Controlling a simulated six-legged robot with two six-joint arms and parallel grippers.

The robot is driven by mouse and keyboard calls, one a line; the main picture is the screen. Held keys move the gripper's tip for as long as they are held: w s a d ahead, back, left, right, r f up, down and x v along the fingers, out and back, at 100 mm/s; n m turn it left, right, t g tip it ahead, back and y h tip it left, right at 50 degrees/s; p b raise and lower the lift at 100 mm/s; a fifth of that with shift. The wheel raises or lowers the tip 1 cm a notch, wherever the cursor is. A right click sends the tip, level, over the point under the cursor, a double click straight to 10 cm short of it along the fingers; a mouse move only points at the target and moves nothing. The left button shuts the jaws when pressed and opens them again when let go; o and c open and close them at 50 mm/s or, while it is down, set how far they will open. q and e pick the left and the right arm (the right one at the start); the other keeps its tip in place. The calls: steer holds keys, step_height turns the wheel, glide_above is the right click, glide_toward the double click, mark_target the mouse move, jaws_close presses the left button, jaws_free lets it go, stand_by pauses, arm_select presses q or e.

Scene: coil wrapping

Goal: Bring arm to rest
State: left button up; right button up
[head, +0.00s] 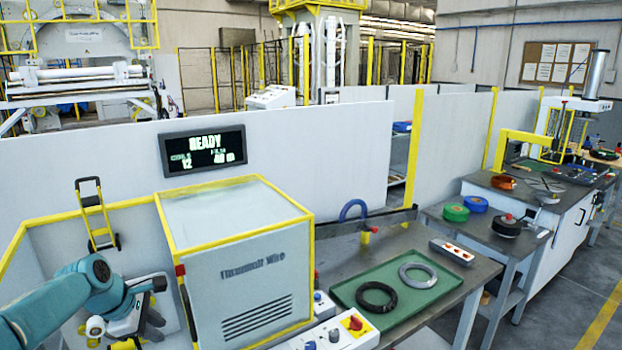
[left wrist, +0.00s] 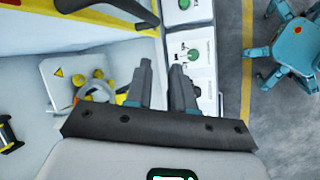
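My left arm, teal, comes in from the left in the head view. Its left gripper (head: 138,322) hangs low beside the left side of the grey and yellow wire-machine cabinet (head: 243,270). In the left wrist view the two dark fingers of the left gripper (left wrist: 164,78) stand apart with nothing between them. My right gripper is in neither view.
A green tray (head: 345,291) on the bench holds a black coil (head: 376,311) and a grey coil (head: 438,275). A display (head: 203,150) reads READY. A hand truck (head: 97,215) stands behind my left arm. White control boxes (left wrist: 190,52) lie beyond the fingers.

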arm_select(q)
steer(key=s+d+f+m+g+b, duration=0.1)
steer(key=s+d+f, duration=0.1)
steer(key=d+f, duration=0.35)
steer(key=s+d+f+m+g, duration=0.1)
steer(key=s+d+f+g, duration=0.1)
steer(key=f, duration=0.7)
steer(key=s+d+f+m+g+h+b, duration=0.1)
steer(key=s+d+f+m, duration=0.2)
steer(key=s+d+f, duration=0.35)
steer(key=s+d+f+m+g+b, duration=0.1)
steer(key=s+d+f+m, duration=0.25)
steer(key=s+f, duration=0.55)
steer(key=s+d+f+m, duration=0.2)
steer(key=s+m, duration=0.3)
steer(key=s, duration=0.1)
steer(key=s+d+f+m+t, duration=0.1)
steer(key=s+d+f+m, duration=0.1)
steer(key=s+m, duration=0.2)
steer(key=shift+s+d+f+m, duration=0.25)
steer(key=shift+s+d+m, duration=0.1)
steer(key=shift+s, duration=0.75)
steer(key=shift+s, duration=0.1)
steer(key=shift+a, duration=0.1)
